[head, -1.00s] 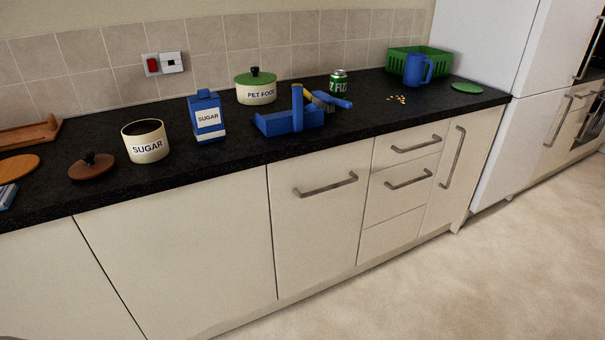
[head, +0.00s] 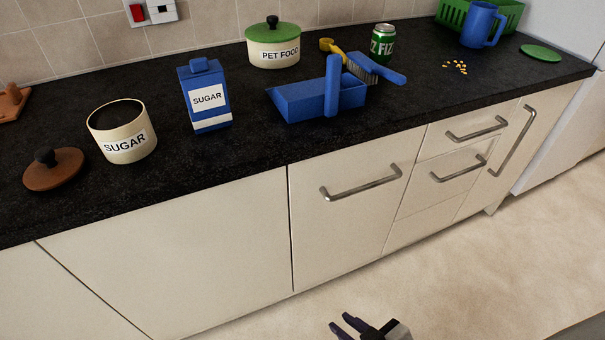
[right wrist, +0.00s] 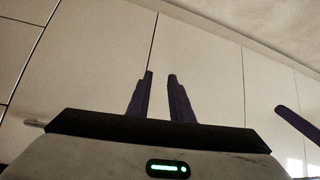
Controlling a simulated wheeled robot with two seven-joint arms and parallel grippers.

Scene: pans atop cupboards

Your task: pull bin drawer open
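The cream drawer front (head: 335,230) with a long metal bar handle (head: 362,184) is under the black worktop, flush with its neighbours and shut. I take it to be the bin drawer; no label shows. My right gripper (head: 345,324) is at the bottom edge of the head view, in front of and well below the handle, apart from it. In the right wrist view its two dark purple fingers (right wrist: 160,78) stand apart with nothing between them, facing cream fronts. A dark purple bar (right wrist: 296,122) at the right there may be part of my left gripper, which the head view lacks.
Small drawers with handles (head: 458,172) and a door with an upright handle (head: 514,142) lie to the right. On the worktop stand a sugar pot (head: 122,132), a sugar carton (head: 205,98), a blue dustpan (head: 305,98) and a green can (head: 383,44). The floor in front is clear.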

